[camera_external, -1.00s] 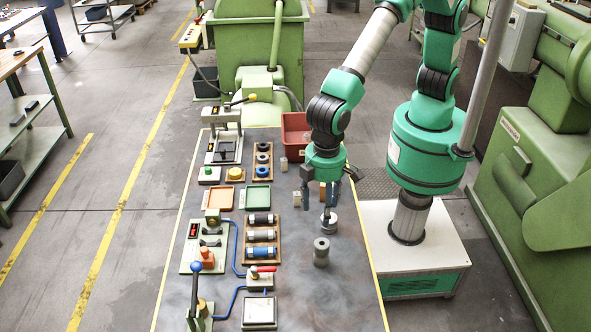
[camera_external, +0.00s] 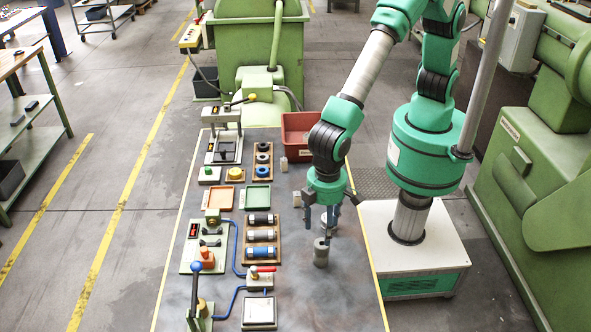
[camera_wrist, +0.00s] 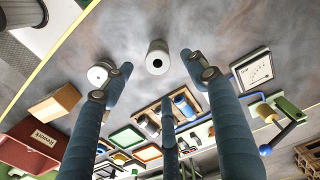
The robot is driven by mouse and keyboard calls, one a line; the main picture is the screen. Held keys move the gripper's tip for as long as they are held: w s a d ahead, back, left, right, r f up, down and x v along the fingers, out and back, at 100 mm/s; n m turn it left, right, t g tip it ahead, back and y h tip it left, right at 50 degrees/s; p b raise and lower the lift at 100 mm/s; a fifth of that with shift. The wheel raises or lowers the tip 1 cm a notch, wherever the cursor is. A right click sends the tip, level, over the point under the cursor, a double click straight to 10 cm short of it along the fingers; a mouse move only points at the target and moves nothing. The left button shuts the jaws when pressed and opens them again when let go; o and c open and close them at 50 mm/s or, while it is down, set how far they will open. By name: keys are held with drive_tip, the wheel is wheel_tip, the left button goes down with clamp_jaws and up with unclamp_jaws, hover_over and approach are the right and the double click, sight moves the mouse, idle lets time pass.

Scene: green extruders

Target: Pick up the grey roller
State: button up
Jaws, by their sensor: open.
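A short grey roller (camera_external: 321,256) stands upright on the bench, below my gripper in the outside view. In the wrist view the grey roller (camera_wrist: 157,62) shows its round end with a dark centre hole, ahead of and between the fingertips. My gripper (camera_external: 322,228) points down, open and empty, with its fingers spread. One fingertip overlaps the roller's top in the outside view; I cannot tell if they touch. In the wrist view my gripper (camera_wrist: 160,82) shows three dark fingers. Other rollers lie in a wooden rack (camera_external: 247,262), including a blue one (camera_external: 261,252).
A pale round metal piece (camera_wrist: 100,74) stands close by one finger. A red bin (camera_external: 298,122) is at the bench's back. Trays, a lever device and a gauge box (camera_external: 259,313) occupy the left side. The bench front right is clear.

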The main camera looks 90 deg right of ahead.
sight(322, 244)
drive_tip(key=shift+f, duration=1.8)
drive_tip(key=shift+f, duration=0.15)
drive_tip(key=f, duration=0.1)
drive_tip(key=f+b, duration=0.1)
drive_tip(key=f, duration=0.1)
drive_tip(key=shift+d+f, duration=0.2)
drive_tip(key=shift+d, duration=0.05)
drive_tip(key=shift+f+b, duration=0.35)
drive_tip(key=shift+f, duration=0.4)
drive_tip(key=c, duration=1.4)
drive_tip(key=shift+r, duration=0.15)
